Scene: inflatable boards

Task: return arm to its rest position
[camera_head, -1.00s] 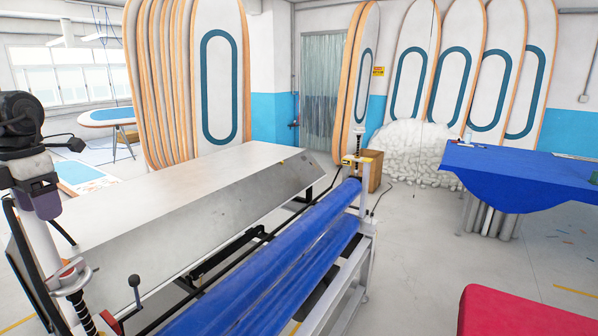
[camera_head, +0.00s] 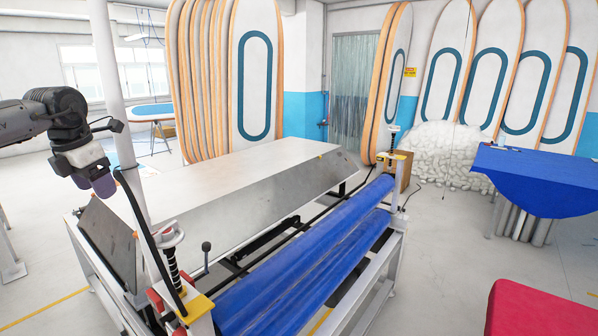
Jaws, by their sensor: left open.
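My left arm comes in from the left edge in the head view. Its gripper (camera_head: 103,188) points down, with dark purple-grey fingers, and is open. I see nothing between the fingers. My right gripper is not in the picture.
The roller machine with a blue roll (camera_head: 310,262) and a sloped metal table (camera_head: 240,185) fills the middle. A blue-covered table (camera_head: 535,180) stands at the right, with a red block (camera_head: 540,308) nearer. Boards (camera_head: 255,70) lean at the back. Open floor lies right of the machine.

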